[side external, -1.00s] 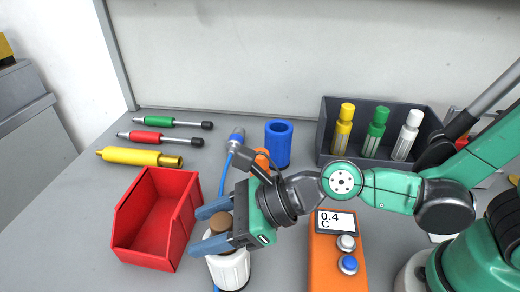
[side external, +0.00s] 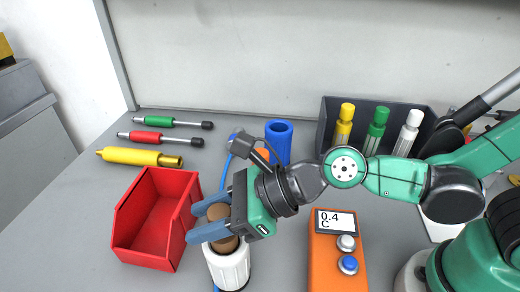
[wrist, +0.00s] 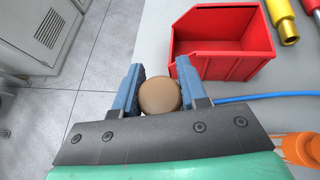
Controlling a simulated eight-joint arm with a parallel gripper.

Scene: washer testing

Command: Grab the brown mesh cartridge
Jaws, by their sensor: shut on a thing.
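The brown mesh cartridge (side external: 222,243) stands upright in the side external view, its lower end at or in the top opening of a white cylindrical housing (side external: 230,268). My gripper (side external: 206,222) is shut on the cartridge, with one blue finger on each side of it. In the wrist view the cartridge's round top (wrist: 160,95) shows between the two fingers (wrist: 158,90). Whether its lower end is clear of the housing is hard to tell.
A red open bin (side external: 157,222) stands just left of the housing. An orange box with a display (side external: 338,255) stands to the right. A blue cup (side external: 279,142) and a dark rack (side external: 325,135) with yellow, green and white bottles stand behind. Screwdrivers lie at the back left.

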